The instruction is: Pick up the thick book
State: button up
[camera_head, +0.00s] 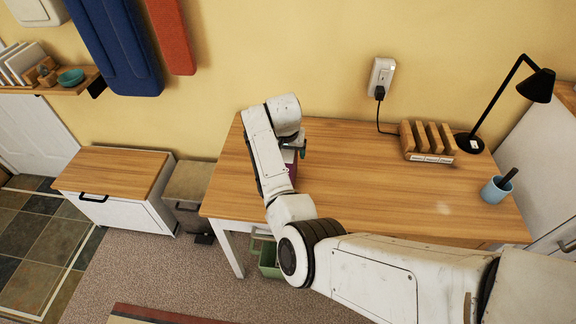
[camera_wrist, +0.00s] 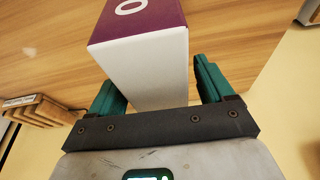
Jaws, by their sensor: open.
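The thick book (camera_wrist: 146,68) stands on the desk in the wrist view, with a purple cover, a white circle mark and a white side facing me. In the head view only a purple part of it (camera_head: 292,172) shows; my arm hides the rest. My gripper (camera_wrist: 160,85) is open, with teal fingers on either side of the book's near end. The right finger is close to the book's side and the left finger is beside its lower left. I cannot tell whether either finger touches it.
The wooden desk (camera_head: 370,190) is mostly clear in the middle. A wooden rack (camera_head: 428,142), a black lamp (camera_head: 537,86) and a blue cup (camera_head: 494,190) stand on its right part. A green bin (camera_head: 270,262) is below the desk, and a low cabinet (camera_head: 115,165) stands left.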

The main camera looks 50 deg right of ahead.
jog(key=shift+f, duration=0.15)
jog(key=shift+c, duration=0.5)
grip_shut()
dwell(0.4)
jog(key=shift+w, duration=0.1)
